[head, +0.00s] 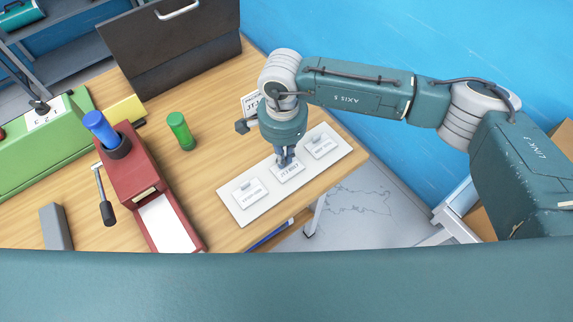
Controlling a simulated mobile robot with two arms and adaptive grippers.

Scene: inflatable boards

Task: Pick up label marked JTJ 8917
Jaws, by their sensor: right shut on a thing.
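A white rectangular board (241,217) lies on the right part of the wooden table with three small white labels in a row. My right gripper (285,162) points down at the middle label (288,172) and is shut on its upper part. The print on this label is small and looks like JTJ 8917, though I cannot read it surely. It still appears at the board's surface. The left label (249,193) and the right label (321,146) lie apart from the gripper, their print too small to read. My left gripper is out of view.
A red device (137,175) with a blue knob (99,127) and a side lever stands left, near a green cylinder (180,130). A white sign (250,103) stands behind my wrist. A dark case (170,45) is at the back. The blue wall is behind my arm.

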